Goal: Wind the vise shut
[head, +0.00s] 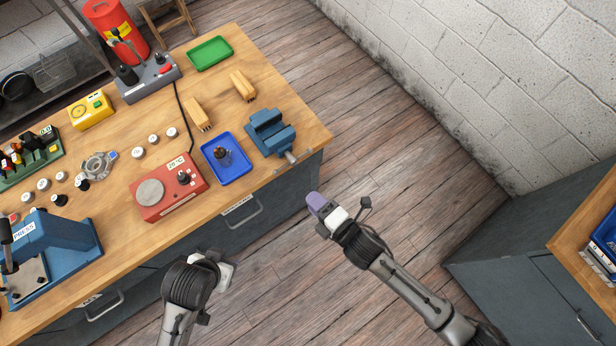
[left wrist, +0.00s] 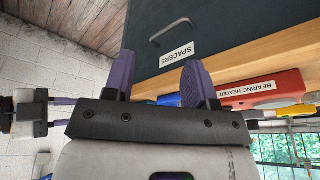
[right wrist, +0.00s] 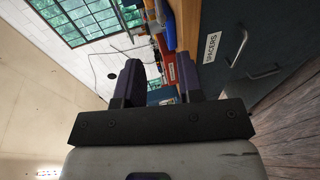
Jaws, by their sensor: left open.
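The blue vise (head: 270,132) sits at the right corner of the wooden bench, with a short grey screw end (head: 291,157) pointing out over the front edge. My right gripper (head: 316,203) is in front of the bench, below and right of the vise, touching nothing. Its two purple fingers stand apart in the right wrist view (right wrist: 159,80), with a blue shape partly visible between them. My left gripper (head: 226,270) is in front of the drawers, away from the vise; its fingers are largely hidden in the head view. The left wrist view shows them apart and empty (left wrist: 158,78).
Near the vise are a blue tray (head: 240,176) with a small part, yellow-tan blocks (head: 243,86) and a red bearing heater (head: 160,205). Drawer handles (head: 243,214) stick out from the bench front. A second cabinet (head: 540,255) stands at right. The floor between is clear.

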